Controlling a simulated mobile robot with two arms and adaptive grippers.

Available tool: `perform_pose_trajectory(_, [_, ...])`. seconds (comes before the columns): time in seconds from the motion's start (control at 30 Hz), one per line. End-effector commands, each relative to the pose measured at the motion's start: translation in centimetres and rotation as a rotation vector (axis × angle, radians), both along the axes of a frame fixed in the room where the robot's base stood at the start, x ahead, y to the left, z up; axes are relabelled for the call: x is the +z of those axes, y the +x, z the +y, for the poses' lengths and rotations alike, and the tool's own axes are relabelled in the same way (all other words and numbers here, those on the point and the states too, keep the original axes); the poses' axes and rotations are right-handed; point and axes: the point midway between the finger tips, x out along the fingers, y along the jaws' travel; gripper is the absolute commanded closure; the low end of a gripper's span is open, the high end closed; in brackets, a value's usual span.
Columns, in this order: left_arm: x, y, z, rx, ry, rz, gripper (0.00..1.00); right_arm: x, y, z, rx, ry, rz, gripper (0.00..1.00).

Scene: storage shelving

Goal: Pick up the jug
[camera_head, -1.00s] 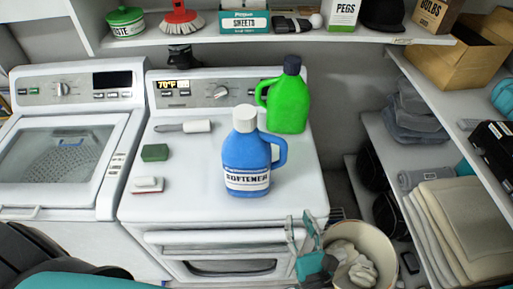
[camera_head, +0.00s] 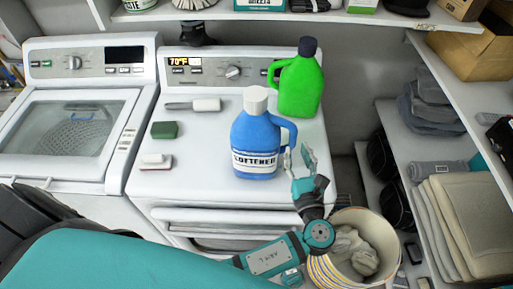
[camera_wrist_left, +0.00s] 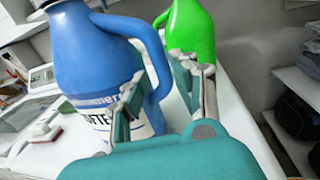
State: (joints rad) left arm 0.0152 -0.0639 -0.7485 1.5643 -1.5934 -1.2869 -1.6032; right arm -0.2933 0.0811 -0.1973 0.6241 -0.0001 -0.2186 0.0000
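A blue softener jug (camera_head: 256,140) with a white cap stands upright on the white machine's top, its handle toward the right. A green jug (camera_head: 300,88) with a dark cap stands behind it to the right. My left gripper (camera_head: 299,155) is open, just right of the blue jug's handle. In the left wrist view the blue jug (camera_wrist_left: 90,50) fills the left, and its handle shows close to and between the spread fingers (camera_wrist_left: 160,78); contact cannot be told. The green jug (camera_wrist_left: 190,30) is farther off behind them. My right gripper is not in view.
A bin with cloths (camera_head: 320,270) stands below my left forearm. Shelves with folded towels (camera_head: 468,220) are at right.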

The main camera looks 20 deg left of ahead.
Motion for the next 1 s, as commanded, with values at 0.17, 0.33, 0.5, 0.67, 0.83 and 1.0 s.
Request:
perform_pose_trajectory(0.17, [0.5, 2.3, 1.6, 0.001, 0.001, -0.002, 0.72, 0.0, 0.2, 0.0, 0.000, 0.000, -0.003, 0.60])
perform_pose_trajectory(0.33, [0.4, 3.6, 2.3, 0.000, 0.000, 0.001, 0.72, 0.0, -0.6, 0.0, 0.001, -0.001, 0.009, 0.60])
perform_pose_trajectory(0.5, [0.4, 3.6, 2.3, 0.000, 0.000, 0.001, 0.72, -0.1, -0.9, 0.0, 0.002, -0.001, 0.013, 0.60])
perform_pose_trajectory(0.67, [0.4, 3.5, 2.3, 0.000, -0.001, 0.001, 0.93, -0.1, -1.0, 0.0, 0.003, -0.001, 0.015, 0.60])
perform_pose_trajectory(0.83, [0.4, 3.5, 2.3, 0.000, 0.000, 0.000, 1.00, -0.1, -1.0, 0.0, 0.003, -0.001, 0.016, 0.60])
perform_pose_trajectory(1.0, [0.4, 3.6, 2.3, 0.000, 0.000, 0.000, 1.00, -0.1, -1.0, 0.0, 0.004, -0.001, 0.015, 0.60])
